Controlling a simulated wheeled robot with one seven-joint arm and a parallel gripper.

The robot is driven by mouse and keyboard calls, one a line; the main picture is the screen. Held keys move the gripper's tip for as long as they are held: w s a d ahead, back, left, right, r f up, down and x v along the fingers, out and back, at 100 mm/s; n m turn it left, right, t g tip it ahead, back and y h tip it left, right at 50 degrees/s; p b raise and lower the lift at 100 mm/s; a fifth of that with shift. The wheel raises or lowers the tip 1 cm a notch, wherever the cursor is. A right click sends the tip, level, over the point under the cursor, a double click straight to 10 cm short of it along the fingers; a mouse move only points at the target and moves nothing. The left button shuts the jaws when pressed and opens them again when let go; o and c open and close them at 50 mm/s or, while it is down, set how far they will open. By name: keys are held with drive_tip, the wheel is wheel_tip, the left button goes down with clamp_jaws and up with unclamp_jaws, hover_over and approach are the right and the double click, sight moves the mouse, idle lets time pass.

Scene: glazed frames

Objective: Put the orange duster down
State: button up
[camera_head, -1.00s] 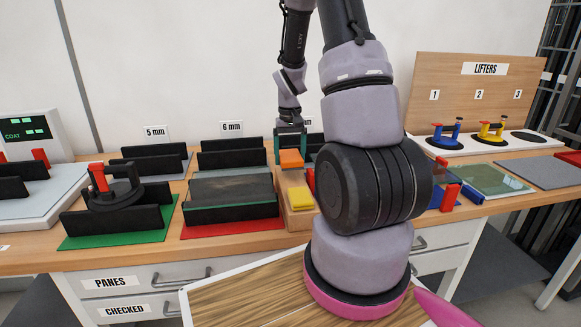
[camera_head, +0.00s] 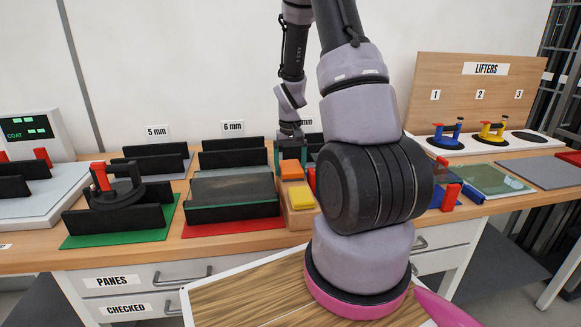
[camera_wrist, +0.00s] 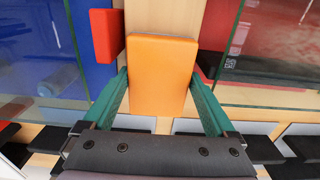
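The orange duster (camera_head: 292,170) is a flat orange block just behind a yellow block (camera_head: 301,195), at the wooden holder (camera_head: 298,219) in the middle of the bench. In the wrist view the duster (camera_wrist: 161,75) lies between the two green fingers of my gripper (camera_wrist: 160,74). The fingertips meet its left and right sides, so my gripper is shut on it. In the head view my gripper (camera_head: 291,150) points down at the duster. The duster is at or very close above the holder's surface; its underside is hidden.
A pane rack on a red mat (camera_head: 232,226) is left of the holder. Red and blue parts (camera_wrist: 105,35) stand close left of the duster. Glass panes (camera_wrist: 270,50) flank both sides.

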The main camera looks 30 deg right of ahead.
drive_tip(key=shift+s+f, duration=0.15)
wheel_tip(320, 180, up, 13)
wheel_tip(320, 180, up, 13)
drive_tip(key=t, duration=0.3)
hover_over(290, 166)
drive_tip(key=s+a, duration=0.6)
drive_tip(key=s+a+r+t+y, duration=0.1)
drive_tip(key=s+a+r+t, duration=0.1)
drive_tip(key=s, duration=0.4)
drive_tip(key=s+a+r+m+t+y, duration=0.1)
drive_tip(key=s+a+r+t, duration=0.1)
drive_tip(key=s+a+r, duration=0.3)
drive_tip(key=s+r, duration=0.1)
drive_tip(key=s, duration=0.1)
drive_tip(key=shift+s, duration=0.3)
